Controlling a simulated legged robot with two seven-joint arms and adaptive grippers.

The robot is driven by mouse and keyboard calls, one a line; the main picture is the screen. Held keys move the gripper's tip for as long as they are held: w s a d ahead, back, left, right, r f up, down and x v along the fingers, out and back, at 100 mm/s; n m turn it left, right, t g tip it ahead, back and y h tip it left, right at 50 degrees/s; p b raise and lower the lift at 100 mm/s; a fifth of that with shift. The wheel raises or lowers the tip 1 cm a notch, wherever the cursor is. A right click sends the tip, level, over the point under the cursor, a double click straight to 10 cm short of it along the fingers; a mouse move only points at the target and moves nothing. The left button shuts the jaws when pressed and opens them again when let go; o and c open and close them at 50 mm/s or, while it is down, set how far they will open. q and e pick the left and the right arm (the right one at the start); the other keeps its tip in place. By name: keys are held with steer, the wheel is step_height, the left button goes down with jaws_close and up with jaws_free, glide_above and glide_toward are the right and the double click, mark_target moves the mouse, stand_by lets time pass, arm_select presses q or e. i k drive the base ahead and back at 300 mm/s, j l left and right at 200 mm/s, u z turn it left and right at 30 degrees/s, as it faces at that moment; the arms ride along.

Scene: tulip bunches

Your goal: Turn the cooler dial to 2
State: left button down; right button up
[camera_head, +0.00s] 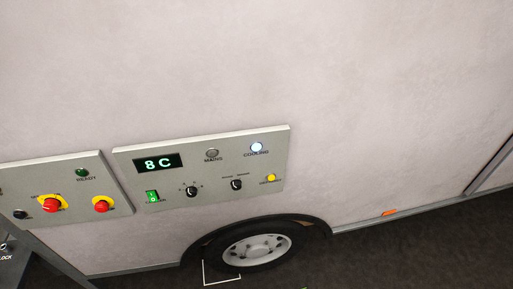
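The cooler control panel (222,165) is a grey plate on the side of a pale vehicle body. Its display (158,163) reads "8 C" in green. A black dial (191,192) with small marks around it sits below the display, and a second black dial (236,184) is to its right. The dial marks are too small to read, so I cannot tell the settings. A green rocker switch (152,196) is to the left of the dials. A light labelled COOLING (256,147) glows white-blue. Neither of my grippers is in view.
A second panel (75,157) on the left carries red knobs on yellow, a black knob and a green READY light (82,173). A wheel (256,249) is below the cooler panel. Dark ground (400,255) lies along the vehicle. A grey structure stands at the lower left.

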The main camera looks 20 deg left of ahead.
mark_target(191, 191)
steer(key=j+u, duration=0.1)
steer(key=u, duration=0.3)
steer(key=j+u, duration=0.1)
steer(key=u, duration=0.25)
steer(key=j+u, duration=0.1)
steer(key=u, duration=0.3)
